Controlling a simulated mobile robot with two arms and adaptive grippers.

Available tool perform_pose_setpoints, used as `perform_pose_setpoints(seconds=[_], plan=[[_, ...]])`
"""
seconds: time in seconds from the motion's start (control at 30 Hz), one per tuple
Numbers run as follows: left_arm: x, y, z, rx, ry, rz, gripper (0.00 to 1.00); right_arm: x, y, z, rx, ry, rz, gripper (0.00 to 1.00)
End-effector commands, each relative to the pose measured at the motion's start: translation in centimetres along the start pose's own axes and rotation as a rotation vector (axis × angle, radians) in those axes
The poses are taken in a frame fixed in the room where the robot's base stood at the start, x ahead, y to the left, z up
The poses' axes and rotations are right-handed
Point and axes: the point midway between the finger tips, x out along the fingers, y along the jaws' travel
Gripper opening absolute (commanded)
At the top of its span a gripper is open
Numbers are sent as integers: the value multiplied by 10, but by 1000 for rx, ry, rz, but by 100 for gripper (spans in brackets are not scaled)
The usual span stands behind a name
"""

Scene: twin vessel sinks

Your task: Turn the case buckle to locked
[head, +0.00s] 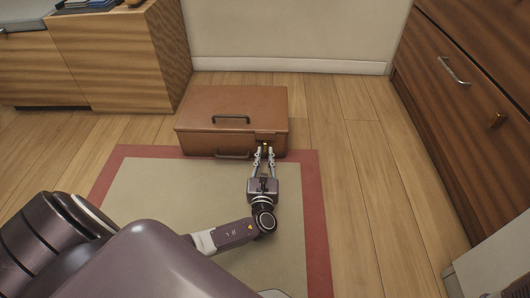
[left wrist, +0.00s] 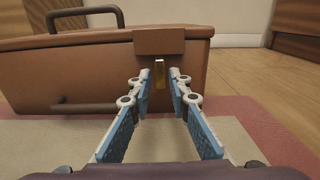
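A brown case (head: 246,108) lies closed on the floor at the back edge of the rug. It has a dark handle on top (head: 231,118) and another on its front (head: 234,155). The case buckle, a small brass piece (left wrist: 159,74), sits below a brown flap (left wrist: 158,42) on the case front. My left gripper (head: 264,149) is at the right part of the case front. In the left wrist view its blue-padded fingers (left wrist: 159,83) stand apart, one on each side of the buckle. I cannot tell whether they touch it. My right gripper is not in view.
A red-bordered beige rug (head: 150,193) lies in front of the case. A wooden cabinet (head: 115,60) stands at the back left. A drawer unit (head: 480,75) with metal handles stands on the right. Wood floor (head: 345,140) is free to the right of the case.

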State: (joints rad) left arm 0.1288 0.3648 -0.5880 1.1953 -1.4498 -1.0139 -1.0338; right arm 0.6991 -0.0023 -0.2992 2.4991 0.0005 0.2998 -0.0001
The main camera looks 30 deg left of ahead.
Motion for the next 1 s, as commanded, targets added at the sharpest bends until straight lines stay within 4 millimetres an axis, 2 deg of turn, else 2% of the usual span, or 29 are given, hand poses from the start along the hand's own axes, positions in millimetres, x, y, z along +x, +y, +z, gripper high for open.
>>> perform_pose_setpoints(seconds=[0.3, 0.5, 0.67, 1.0], plan=[[-69, 0, -2, -1, 4, -1, 17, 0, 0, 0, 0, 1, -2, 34], [-97, 0, -1, 0, 3, -2, 17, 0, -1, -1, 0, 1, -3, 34], [-106, -1, 0, -1, 2, -1, 17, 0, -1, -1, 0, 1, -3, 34], [-106, -1, 0, -1, 2, -1, 17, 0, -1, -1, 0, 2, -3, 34]])
